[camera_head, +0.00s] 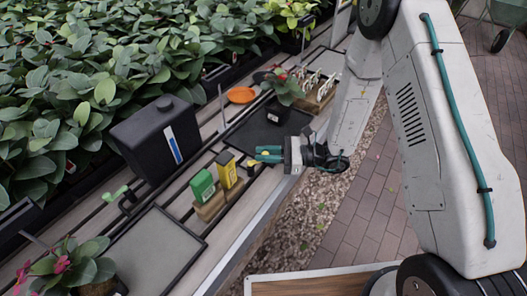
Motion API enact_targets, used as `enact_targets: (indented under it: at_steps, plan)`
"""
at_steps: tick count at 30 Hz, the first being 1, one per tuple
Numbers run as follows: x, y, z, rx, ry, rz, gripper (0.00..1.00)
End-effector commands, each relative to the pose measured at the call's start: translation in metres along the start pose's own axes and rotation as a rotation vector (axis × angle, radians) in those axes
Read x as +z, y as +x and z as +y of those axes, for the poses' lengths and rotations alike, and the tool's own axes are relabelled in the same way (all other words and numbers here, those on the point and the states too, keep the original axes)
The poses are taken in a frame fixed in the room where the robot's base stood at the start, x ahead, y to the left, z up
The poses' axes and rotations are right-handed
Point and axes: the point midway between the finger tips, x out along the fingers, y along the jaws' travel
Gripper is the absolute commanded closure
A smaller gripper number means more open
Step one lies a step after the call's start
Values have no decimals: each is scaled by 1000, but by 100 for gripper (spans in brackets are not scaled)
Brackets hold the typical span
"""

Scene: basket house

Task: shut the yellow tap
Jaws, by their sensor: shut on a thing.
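The yellow tap (251,163) sits near the front edge of the slatted bench, right of the yellow box. Only a small yellow part and its dark body show; my gripper partly covers it. My gripper (262,154) reaches in from the right with its two teal fingers pointing left. The fingers are closed on the tap's yellow handle, which shows only as a small patch between them. The exact angle of the handle is too small to tell.
Left of my gripper, a yellow box (226,169) and a green box (202,186) stand in a wooden block. A black canister (157,139) stands behind them. A green tap (116,193) is further left. A potted plant (284,87) stands behind my gripper. Brick paving lies at right.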

Motion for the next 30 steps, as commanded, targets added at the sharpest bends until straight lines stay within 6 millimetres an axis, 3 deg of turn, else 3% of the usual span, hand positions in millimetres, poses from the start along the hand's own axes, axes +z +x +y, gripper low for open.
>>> enact_targets:
  at_steps: [15,30]
  plan:
    - [0,-2,24,-460,2,2,100]
    - [0,0,34,-680,1,-1,100]
